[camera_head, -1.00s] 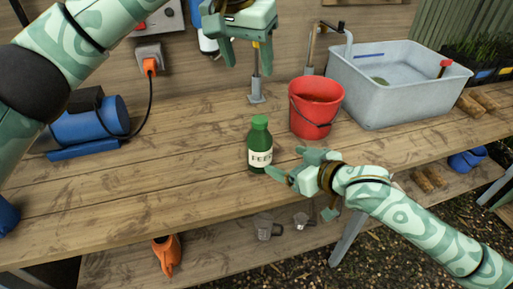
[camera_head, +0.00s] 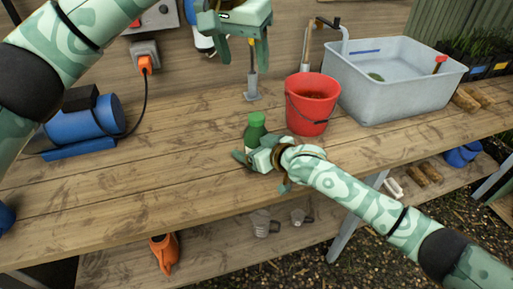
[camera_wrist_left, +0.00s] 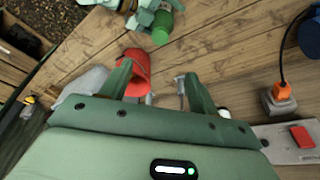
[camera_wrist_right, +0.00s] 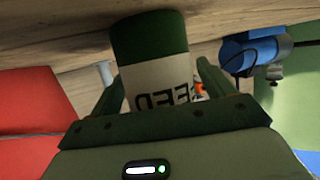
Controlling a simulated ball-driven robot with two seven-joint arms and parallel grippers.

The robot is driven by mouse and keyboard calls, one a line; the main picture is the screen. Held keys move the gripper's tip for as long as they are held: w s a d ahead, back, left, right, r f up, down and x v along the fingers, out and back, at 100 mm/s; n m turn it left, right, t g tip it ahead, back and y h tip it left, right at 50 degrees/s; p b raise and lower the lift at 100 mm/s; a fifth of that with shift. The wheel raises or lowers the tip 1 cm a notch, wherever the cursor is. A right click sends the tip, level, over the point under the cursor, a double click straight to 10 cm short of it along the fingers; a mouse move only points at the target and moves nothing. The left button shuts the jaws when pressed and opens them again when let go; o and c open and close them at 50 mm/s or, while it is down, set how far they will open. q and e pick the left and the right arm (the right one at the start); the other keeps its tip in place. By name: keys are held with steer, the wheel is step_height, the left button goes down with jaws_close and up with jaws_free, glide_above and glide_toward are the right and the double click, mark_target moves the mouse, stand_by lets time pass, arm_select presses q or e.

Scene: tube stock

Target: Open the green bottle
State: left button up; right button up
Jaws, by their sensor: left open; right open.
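The green bottle (camera_head: 255,130) stands upright on the wooden bench, its lower part hidden behind my right gripper. In the right wrist view the bottle (camera_wrist_right: 153,45) appears upside down with a white label, between the open fingers; I cannot tell whether they touch it. My right gripper (camera_head: 248,158) is open at the bottle's body. My left gripper (camera_head: 243,50) is open and empty, high above the back of the bench. In the left wrist view the bottle's green cap (camera_wrist_left: 161,36) shows at the top, beyond the left fingers (camera_wrist_left: 158,82).
A red bucket (camera_head: 312,105) stands just right of the bottle, with a grey basin (camera_head: 395,90) beyond it. A blue machine (camera_head: 85,125) sits at the left. The bench between machine and bottle is clear.

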steer(key=c, duration=1.5)
jaws_close()
arm_select(q)
steer(key=m, duration=3.6)
glide_toward(256, 116)
steer(key=x, duration=0.8)
steer(key=shift+f, duration=0.15)
steer(key=c, duration=1.2)
